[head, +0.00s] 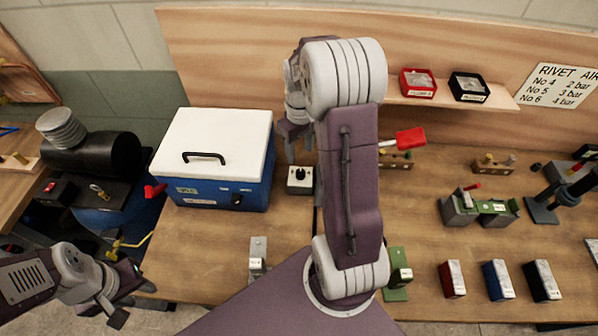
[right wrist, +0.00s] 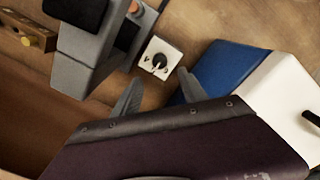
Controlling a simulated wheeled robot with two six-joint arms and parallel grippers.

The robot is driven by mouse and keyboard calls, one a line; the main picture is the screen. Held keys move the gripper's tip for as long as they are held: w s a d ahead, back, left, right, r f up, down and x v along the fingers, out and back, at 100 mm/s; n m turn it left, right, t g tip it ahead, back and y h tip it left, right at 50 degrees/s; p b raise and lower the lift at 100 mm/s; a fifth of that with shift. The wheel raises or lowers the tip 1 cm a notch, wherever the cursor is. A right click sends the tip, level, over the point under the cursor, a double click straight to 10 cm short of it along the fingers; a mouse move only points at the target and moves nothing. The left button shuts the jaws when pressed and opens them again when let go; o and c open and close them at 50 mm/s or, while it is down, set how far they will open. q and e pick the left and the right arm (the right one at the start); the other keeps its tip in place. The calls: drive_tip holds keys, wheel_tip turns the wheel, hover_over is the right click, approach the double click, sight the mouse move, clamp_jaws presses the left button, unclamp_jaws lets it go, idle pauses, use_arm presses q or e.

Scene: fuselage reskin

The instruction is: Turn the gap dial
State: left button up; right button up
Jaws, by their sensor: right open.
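A small white box with a black dial knob (head: 299,174) stands on the bench just right of the blue box. It also shows in the right wrist view (right wrist: 159,60), its knob facing the camera with small marks around it. My right gripper (head: 298,146) is open and empty, behind the dial in the head view and apart from it. In the right wrist view its two grey fingertips (right wrist: 158,92) are spread, with the dial beyond the gap between them. My left gripper (head: 134,299) is at the lower left, its fingers apart and empty, away from the dial.
The blue box with a white lid (head: 217,143) stands close left of the dial. A red-handled tool (head: 408,139) and a wooden block (head: 395,161) are to the right. A grey clamp-like part (right wrist: 92,45) stands near the dial. My right arm hides the bench's middle.

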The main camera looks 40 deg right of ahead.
sight(300, 172)
drive_tip(key=shift+w+f, duration=0.1)
drive_tip(key=shift+f, duration=0.15)
drive_tip(key=f, duration=0.7)
drive_tip(key=shift+s+f, duration=0.2)
drive_tip(key=shift+s, duration=0.15)
drive_tip(key=shift+w+f, duration=0.1)
drive_tip(key=shift+f, duration=0.35)
drive_tip(key=shift+r+p, duration=0.1)
drive_tip(key=shift+p, duration=0.2)
clamp_jaws()
